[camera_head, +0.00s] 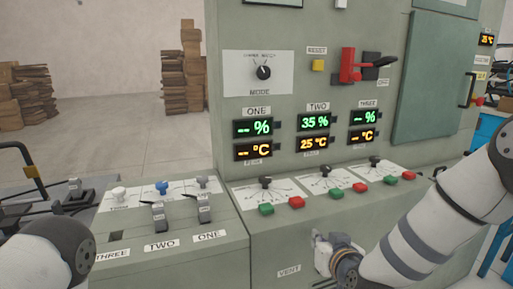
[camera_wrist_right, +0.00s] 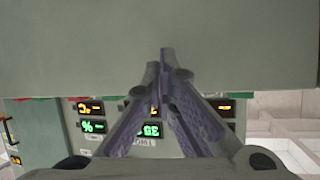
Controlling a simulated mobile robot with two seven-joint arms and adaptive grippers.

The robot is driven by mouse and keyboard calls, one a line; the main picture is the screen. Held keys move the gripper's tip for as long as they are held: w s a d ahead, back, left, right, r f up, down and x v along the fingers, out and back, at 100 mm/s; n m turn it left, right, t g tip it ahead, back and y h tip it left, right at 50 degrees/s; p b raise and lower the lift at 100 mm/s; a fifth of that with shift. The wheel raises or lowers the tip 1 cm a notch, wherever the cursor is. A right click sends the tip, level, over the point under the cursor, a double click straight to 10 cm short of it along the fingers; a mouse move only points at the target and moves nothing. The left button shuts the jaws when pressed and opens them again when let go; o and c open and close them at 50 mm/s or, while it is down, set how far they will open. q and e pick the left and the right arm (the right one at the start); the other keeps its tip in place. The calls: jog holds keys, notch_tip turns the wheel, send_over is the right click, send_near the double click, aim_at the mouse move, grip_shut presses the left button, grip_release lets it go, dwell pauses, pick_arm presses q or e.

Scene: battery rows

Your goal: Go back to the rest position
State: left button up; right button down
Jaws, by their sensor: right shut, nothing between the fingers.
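My right arm comes in from the right in the head view, and its gripper (camera_head: 320,243) is low in front of the grey-green console (camera_head: 225,190), left of the wrist. In the right wrist view the two fingers of the right gripper (camera_wrist_right: 165,60) meet at the tips with nothing between them. A plain grey-green surface lies behind the tips; I cannot tell whether they touch it. Part of my left arm shows at the lower left of the head view; its gripper is out of view.
The sloped panel holds dark knobs (camera_head: 265,182), green buttons (camera_head: 266,209) and red buttons (camera_head: 297,202). A red lever (camera_head: 350,66) stands out above the displays (camera_head: 314,122). Two dark switches (camera_head: 159,216) sit on the lower left unit. Stacked boxes (camera_head: 182,75) are far behind over open floor.

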jog(key=s+d+f+g, duration=0.2)
jog(key=s+f+g, duration=0.5)
jog(key=s+f, duration=1.1)
jog(key=s+d+f+g, duration=0.1)
jog(key=s+g, duration=0.1)
jog(key=s, duration=0.8)
jog(key=s+d+f+g+h, duration=0.1)
jog(key=s+d+g, duration=0.1)
jog(key=s, duration=0.8)
jog(key=s+d+f+g, duration=0.1)
jog(key=s+g, duration=0.3)
jog(key=s, duration=0.6)
jog(key=shift+s+d, duration=0.25)
jog(key=shift+d, duration=0.5)
